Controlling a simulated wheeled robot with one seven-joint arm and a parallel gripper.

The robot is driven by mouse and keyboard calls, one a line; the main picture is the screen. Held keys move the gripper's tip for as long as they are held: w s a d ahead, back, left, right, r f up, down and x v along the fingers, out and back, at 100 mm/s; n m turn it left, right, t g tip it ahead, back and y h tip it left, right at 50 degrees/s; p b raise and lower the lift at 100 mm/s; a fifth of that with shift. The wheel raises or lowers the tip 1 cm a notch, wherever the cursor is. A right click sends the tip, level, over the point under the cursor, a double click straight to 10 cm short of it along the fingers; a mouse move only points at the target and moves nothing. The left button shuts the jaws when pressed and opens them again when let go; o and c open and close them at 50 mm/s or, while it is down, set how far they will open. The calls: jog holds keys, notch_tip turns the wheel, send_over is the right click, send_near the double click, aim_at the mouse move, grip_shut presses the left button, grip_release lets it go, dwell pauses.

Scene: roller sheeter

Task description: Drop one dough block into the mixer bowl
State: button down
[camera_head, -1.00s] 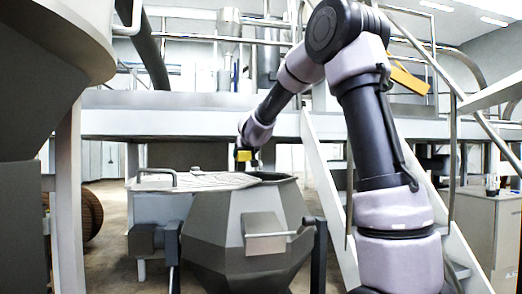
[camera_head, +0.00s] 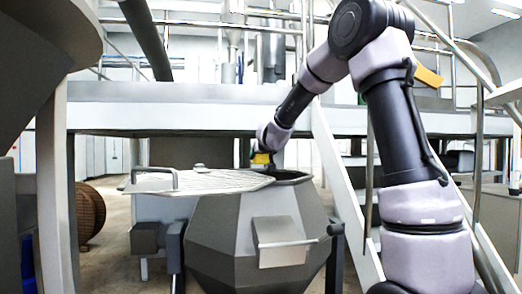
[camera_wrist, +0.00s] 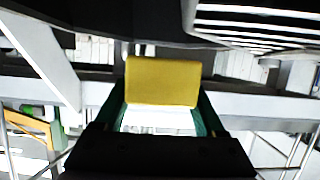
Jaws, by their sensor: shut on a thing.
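A yellow dough block (camera_wrist: 162,82) sits between the two fingers of my gripper (camera_wrist: 160,105) in the wrist view. My gripper is shut on it. In the head view the yellow block (camera_head: 261,158) shows small at the end of my arm, just above the far rim of the mixer bowl (camera_head: 215,240). The bowl is a grey faceted vessel with a grated lid (camera_head: 200,181) over the left part of its top. A dark opening (camera_head: 290,177) shows at the right of the top, close to the block. The inside of the bowl is mostly hidden.
A white stair (camera_head: 345,190) rises to the right of the bowl. A raised platform (camera_head: 200,118) with railings runs behind it. A large grey vessel (camera_head: 35,60) and a post (camera_head: 52,170) stand at the left. A brown reel (camera_head: 88,215) lies on the floor beyond.

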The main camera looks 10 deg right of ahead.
jog(key=shift+f, duration=0.45)
grip_release()
jog(key=shift+s, duration=0.1)
jog(key=v, duration=1.1)
dwell(0.4)
